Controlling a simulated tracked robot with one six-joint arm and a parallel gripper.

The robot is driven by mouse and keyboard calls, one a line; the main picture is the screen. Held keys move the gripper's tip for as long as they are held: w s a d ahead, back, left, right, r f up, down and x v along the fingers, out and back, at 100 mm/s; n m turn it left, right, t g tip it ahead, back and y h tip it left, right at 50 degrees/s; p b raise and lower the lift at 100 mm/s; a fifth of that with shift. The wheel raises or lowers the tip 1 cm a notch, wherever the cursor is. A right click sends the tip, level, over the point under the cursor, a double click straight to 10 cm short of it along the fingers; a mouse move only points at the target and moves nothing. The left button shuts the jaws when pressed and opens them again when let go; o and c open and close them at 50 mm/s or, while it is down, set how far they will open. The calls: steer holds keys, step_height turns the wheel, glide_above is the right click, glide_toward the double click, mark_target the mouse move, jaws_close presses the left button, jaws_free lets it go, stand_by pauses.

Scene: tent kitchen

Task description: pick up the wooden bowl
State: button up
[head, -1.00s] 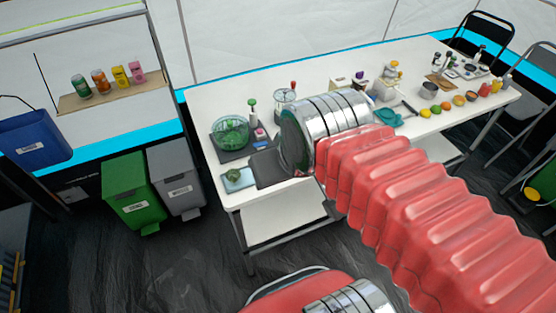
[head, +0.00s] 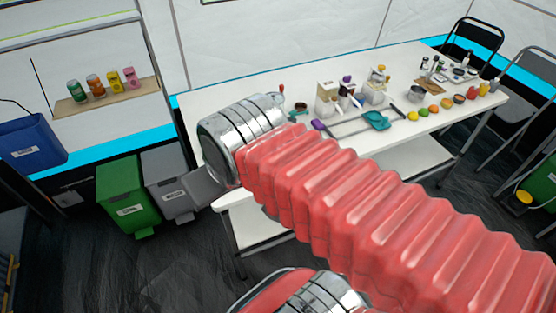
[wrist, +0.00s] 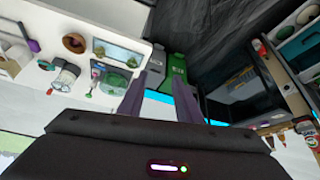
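A round brown bowl (wrist: 75,43), which looks like the wooden bowl, lies on the white table at the upper left of the wrist view. A small brown bowl-like thing (head: 300,107) shows behind my arm in the head view; I cannot tell if it is the same one. My gripper (wrist: 159,75) is open and empty, its two dark fingers apart. The fingers point toward the bins, with the bowl off to their left.
A green bin (head: 122,195) and a grey bin (head: 168,170) stand left of the white table (head: 225,90). In the wrist view, a green bowl (wrist: 113,82) and a blue tray (wrist: 120,52) lie near the table's edge. Fruits and a metal pot (head: 416,94) stand farther right.

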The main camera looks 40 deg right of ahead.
steer(key=shift+o, duration=0.5)
